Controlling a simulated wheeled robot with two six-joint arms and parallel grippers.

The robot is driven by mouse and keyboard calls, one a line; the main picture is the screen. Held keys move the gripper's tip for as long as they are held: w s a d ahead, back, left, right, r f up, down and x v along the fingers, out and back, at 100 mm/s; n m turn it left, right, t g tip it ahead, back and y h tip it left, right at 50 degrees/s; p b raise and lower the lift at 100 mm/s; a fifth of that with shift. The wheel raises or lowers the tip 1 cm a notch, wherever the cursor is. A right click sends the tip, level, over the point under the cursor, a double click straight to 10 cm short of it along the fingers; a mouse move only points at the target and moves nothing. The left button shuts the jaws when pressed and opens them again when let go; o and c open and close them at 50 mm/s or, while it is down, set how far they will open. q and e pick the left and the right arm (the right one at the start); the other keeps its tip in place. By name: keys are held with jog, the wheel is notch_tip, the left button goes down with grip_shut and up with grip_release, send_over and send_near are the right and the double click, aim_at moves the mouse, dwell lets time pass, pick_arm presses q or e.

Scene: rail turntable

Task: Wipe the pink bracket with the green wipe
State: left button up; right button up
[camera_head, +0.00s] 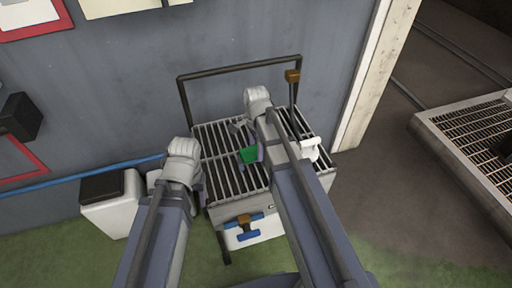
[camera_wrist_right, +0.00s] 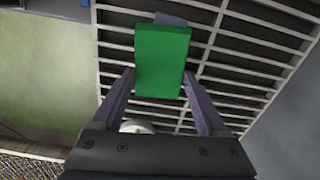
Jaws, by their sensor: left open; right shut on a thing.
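The green wipe (camera_head: 249,155) is in my right gripper (camera_wrist_right: 159,75), just over the slatted grate top of the cart (camera_head: 222,135). In the right wrist view the wipe (camera_wrist_right: 161,60) is a flat green block between the two purple-grey fingers. A small blue-grey piece (camera_wrist_right: 171,19) shows just past its far edge; I cannot tell what it is. My left gripper (camera_head: 201,188) is open and empty at the cart's left edge, partly hidden by its wrist. I cannot make out a pink bracket in either view; my right arm covers part of the grate.
A white fitting (camera_head: 309,149) is at the cart's right side, near a brown-topped upright lever (camera_head: 292,77). A blue-handled valve (camera_head: 245,236) is at the front. A dark rail (camera_head: 235,68) stands behind. A white bin (camera_head: 112,208) is left; another grate (camera_head: 470,135) is right.

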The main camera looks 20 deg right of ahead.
jog(key=shift+f+b, duration=0.55)
jog(key=shift+f, duration=0.1)
dwell(0.8)
jog(key=shift+a, duration=0.15)
jog(key=shift+a, duration=1.1)
jog(key=shift+d, duration=0.1)
jog(key=shift+s+d, duration=0.1)
jog(key=shift+d, duration=2.35)
jog(key=shift+a, duration=0.15)
